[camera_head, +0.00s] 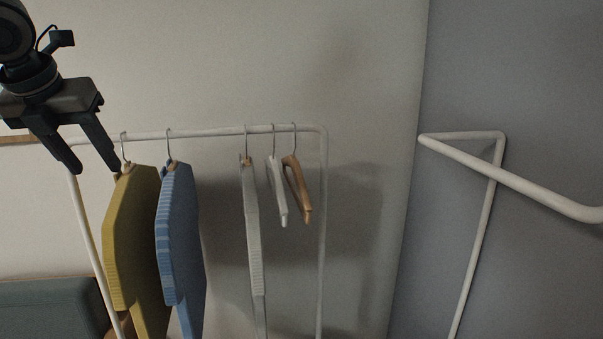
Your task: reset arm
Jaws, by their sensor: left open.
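My left gripper (97,171) comes in at the upper left of the head view. Its two dark fingers point down and are apart, with nothing seen between them. The fingertips appear near the left end of a white clothes rack (215,132), just above a yellow garment (135,235). I cannot tell whether they touch it. My right gripper is not in view.
A blue garment (178,235), a white garment (251,220), a bare white hanger (279,190) and a bare wooden hanger (297,187) hang from the rack. Another white rail (500,172) stands at right. A dark green piece of furniture (45,308) is lower left.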

